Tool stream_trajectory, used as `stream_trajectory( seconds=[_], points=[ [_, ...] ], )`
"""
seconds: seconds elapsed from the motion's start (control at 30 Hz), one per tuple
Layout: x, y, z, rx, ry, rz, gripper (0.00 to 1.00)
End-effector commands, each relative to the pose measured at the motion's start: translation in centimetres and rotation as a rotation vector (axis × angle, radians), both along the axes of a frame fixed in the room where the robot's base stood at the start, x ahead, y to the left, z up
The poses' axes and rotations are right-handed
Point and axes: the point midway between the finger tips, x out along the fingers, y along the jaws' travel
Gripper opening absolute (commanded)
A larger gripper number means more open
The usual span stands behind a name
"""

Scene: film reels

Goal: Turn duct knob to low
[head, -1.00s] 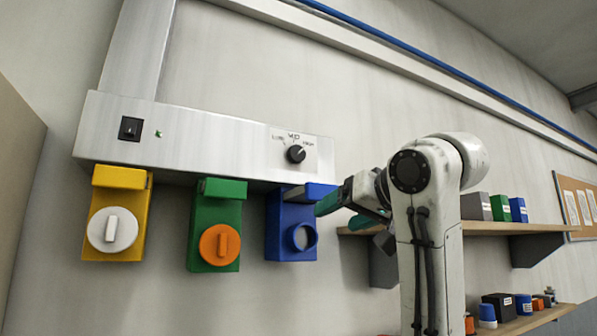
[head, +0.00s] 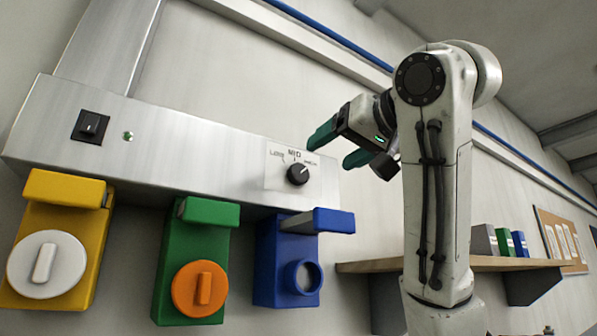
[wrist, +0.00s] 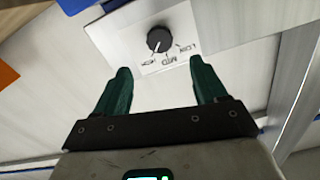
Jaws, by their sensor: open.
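The black duct knob (head: 297,174) sits on a white label plate (head: 277,175) marked LOW, MID and HIGH, on the front of a metal duct panel. Its white pointer line aims at the HIGH side. The knob also shows in the wrist view (wrist: 159,40), upside down, beyond my fingertips and centred between them. My gripper (head: 339,146) has two green fingers, spread apart and empty, to the upper right of the knob in the head view. In the wrist view, my gripper (wrist: 160,72) points at the plate. No contact with the knob shows.
A black switch (head: 90,126) and a small green light (head: 128,136) are left on the panel. Below hang yellow (head: 69,220), green (head: 182,250) and blue (head: 270,262) boxes with lids jutting out. A wooden shelf (head: 440,265) with small boxes is at right.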

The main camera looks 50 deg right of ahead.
Motion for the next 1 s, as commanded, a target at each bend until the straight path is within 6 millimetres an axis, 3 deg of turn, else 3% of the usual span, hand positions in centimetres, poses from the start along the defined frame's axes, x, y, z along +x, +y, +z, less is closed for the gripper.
stream_trajectory(
  seconds=[0.1,0.57,0.8,1.0],
  points=[
    [1.9,-0.5,0.3,0.003,0.005,0.002,0.71],
    [4.8,-1.1,0.3,0.005,0.005,0.006,0.71],
    [8.3,-2.4,0.1,0.001,0.004,-0.001,0.71],
    [9.5,-2.7,0.0,0.001,0.003,0.0,0.71]
  ],
)
